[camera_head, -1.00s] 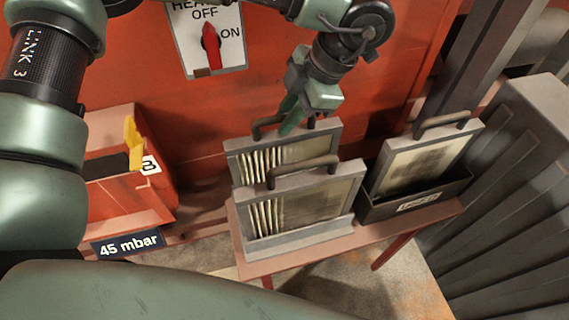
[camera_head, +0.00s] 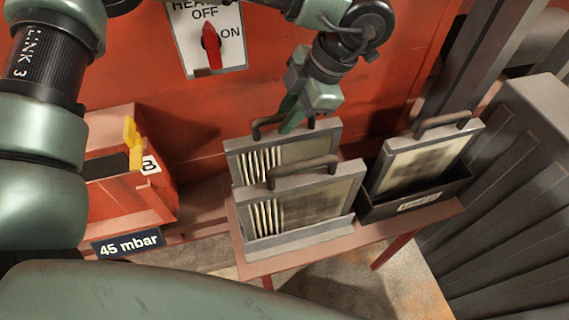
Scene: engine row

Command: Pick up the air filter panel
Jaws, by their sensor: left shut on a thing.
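Three air filter panels with grey frames and dark top handles are in view. The rear left panel (camera_head: 330,135) stands behind the front left panel (camera_head: 345,182), which hides its lower part. Both stand upright in a grey holder (camera_head: 300,238). A third panel (camera_head: 430,158), dirtier in the middle, stands in a dark labelled tray (camera_head: 385,207) at the right. My left gripper (camera_head: 290,122) is at the handle of the rear left panel and shut on it. The fingertips are partly hard to make out. My right gripper is not in view.
The holder and tray stand on a small red table (camera_head: 405,224) against a red wall. A red box (camera_head: 130,190) with a yellow lever (camera_head: 133,145) is at the left. A heater switch (camera_head: 211,45) is above. Grey ribbed panels (camera_head: 510,190) close off the right.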

